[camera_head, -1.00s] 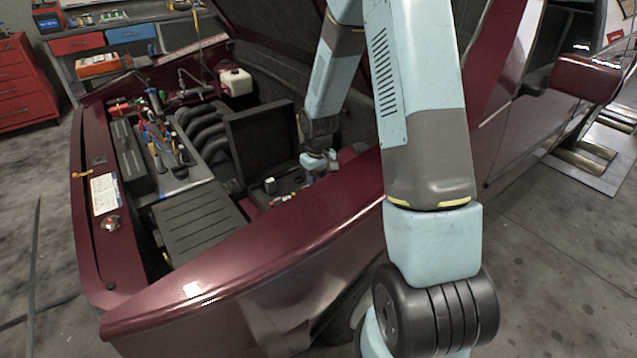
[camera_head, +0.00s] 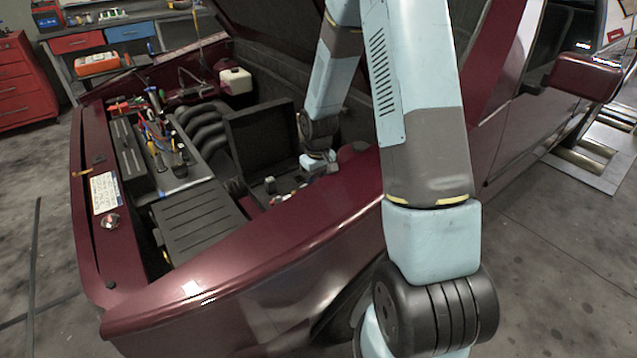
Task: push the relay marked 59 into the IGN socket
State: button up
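My arm (camera_head: 425,150) reaches over the fender into the open engine bay of the dark red car. My wrist (camera_head: 318,160) is low beside an opened black box (camera_head: 255,135), whose lid stands upright. Small red and pale parts (camera_head: 272,186) lie in the box area just left of my wrist. My gripper's fingers are too small and too hidden at the wrist to make out, and so is anything between them. The relay marked 59 and the IGN socket cannot be told apart at this size.
The red fender (camera_head: 250,270) runs below my arm. A tray of tools (camera_head: 165,145) lies across the engine, near black intake pipes (camera_head: 203,125). A white reservoir (camera_head: 236,80) stands at the back. The raised hood (camera_head: 275,30) is behind my arm.

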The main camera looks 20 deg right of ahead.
jog(key=shift+s+f, duration=0.55)
jog(key=shift+f, duration=0.35)
dwell(1.2)
jog(key=shift+w+r, duration=0.1)
jog(key=shift+r, duration=0.05)
jog(key=shift+w+r, duration=0.25)
jog(key=shift+w, duration=0.1)
jog(key=shift+w+r, duration=0.1)
jog(key=shift+r, duration=4.4)
